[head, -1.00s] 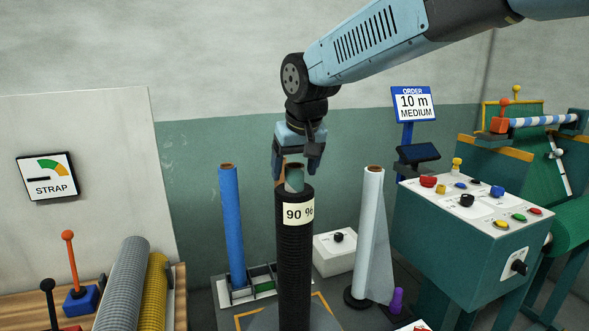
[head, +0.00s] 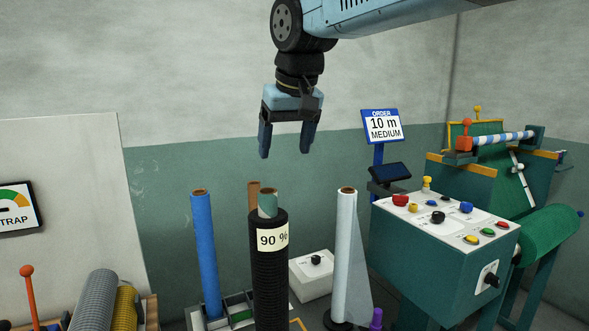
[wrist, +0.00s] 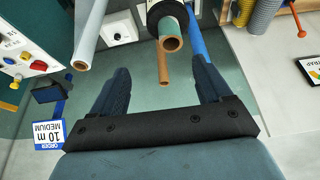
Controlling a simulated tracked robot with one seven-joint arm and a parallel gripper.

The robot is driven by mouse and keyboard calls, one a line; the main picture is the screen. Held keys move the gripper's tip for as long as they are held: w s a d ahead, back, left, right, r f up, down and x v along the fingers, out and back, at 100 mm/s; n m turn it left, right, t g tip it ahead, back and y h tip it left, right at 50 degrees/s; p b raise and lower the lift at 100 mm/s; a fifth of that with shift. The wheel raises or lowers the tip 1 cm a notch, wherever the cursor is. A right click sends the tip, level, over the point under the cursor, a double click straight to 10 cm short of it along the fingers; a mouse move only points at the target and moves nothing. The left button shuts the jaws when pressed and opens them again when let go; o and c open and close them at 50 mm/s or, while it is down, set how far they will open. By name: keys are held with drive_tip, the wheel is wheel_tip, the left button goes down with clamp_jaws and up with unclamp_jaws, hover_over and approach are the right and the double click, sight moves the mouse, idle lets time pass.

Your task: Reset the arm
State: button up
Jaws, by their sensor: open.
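My gripper (head: 286,145) is open and empty, pointing down in the air above the black roll (head: 270,285) marked 90 %. The roll stands upright, with a greenish core (head: 268,204) sticking out of its top. A clear gap lies between my fingertips and the core. In the wrist view my two fingers (wrist: 163,85) are spread wide, and the core's open end (wrist: 171,43) shows beyond them with nothing between the fingertips gripped. A brown tube (head: 254,196) stands just behind the black roll.
A blue roll (head: 206,255) stands left and a white roll (head: 344,255) right of the black one. A teal control panel (head: 440,270) with buttons and an order sign (head: 382,127) are at the right. The air around my gripper is free.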

drive_tip(key=s+d+f+m, duration=0.2)
drive_tip(key=d+f, duration=0.1)
drive_tip(key=d, duration=0.9)
drive_tip(key=s+d+f+m, duration=0.1)
drive_tip(key=s+d+f, duration=0.3)
drive_tip(key=d, duration=0.2)
drive_tip(key=s+d+f+m+t+h, duration=0.1)
drive_tip(key=s+d+f, duration=0.2)
drive_tip(key=d, duration=0.3)
drive_tip(key=s+d+f+m+h, duration=0.1)
drive_tip(key=s+d+f+m, duration=0.1)
drive_tip(key=s+d+f, duration=0.2)
drive_tip(key=s+d, duration=0.1)
drive_tip(key=d, duration=0.1)
drive_tip(key=shift+d+f+t, duration=0.3)
drive_tip(key=shift+t, duration=0.1)
